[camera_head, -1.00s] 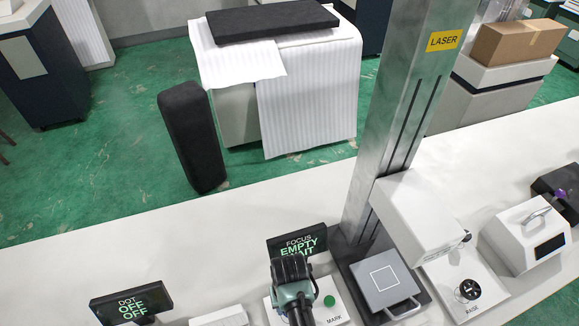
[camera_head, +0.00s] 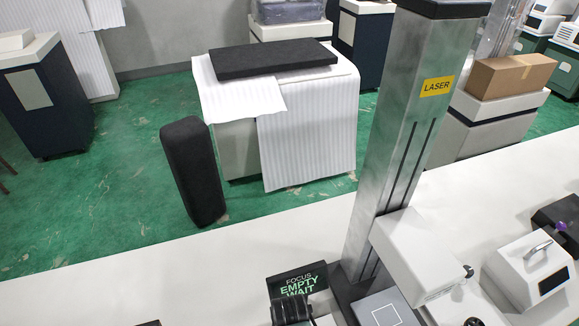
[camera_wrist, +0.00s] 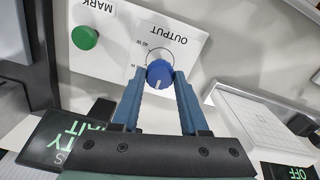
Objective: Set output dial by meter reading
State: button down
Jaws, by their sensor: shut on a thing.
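The output dial (camera_wrist: 160,75) is a round blue knob with a white pointer line, on a white panel (camera_wrist: 196,32) marked OUTPUT in the wrist view. Its scale is partly hidden. My gripper (camera_wrist: 161,80) has its two blue fingers closed on either side of the knob. A dark screen (camera_head: 299,284) reads FOCUS, EMPTY, WAIT in green in the head view; its edge also shows in the wrist view (camera_wrist: 68,138). The green MARK button (camera_wrist: 85,38) is beside the dial on the panel. The dial is not visible in the head view.
The laser column (camera_head: 405,140) rises behind a white laser head (camera_head: 412,250) and a grey plate with a white square (camera_head: 385,312). A white box with a handle (camera_head: 528,265) stands to the right. Another screen (camera_wrist: 287,171) shows OFF. The counter at left (camera_head: 150,275) is bare.

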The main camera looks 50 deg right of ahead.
jog(key=shift+c, duration=2.1)
grip_release()
jog(key=shift+r, duration=0.1)
notch_tip(320, 180, up, 13)
jog(key=b, duration=0.1)
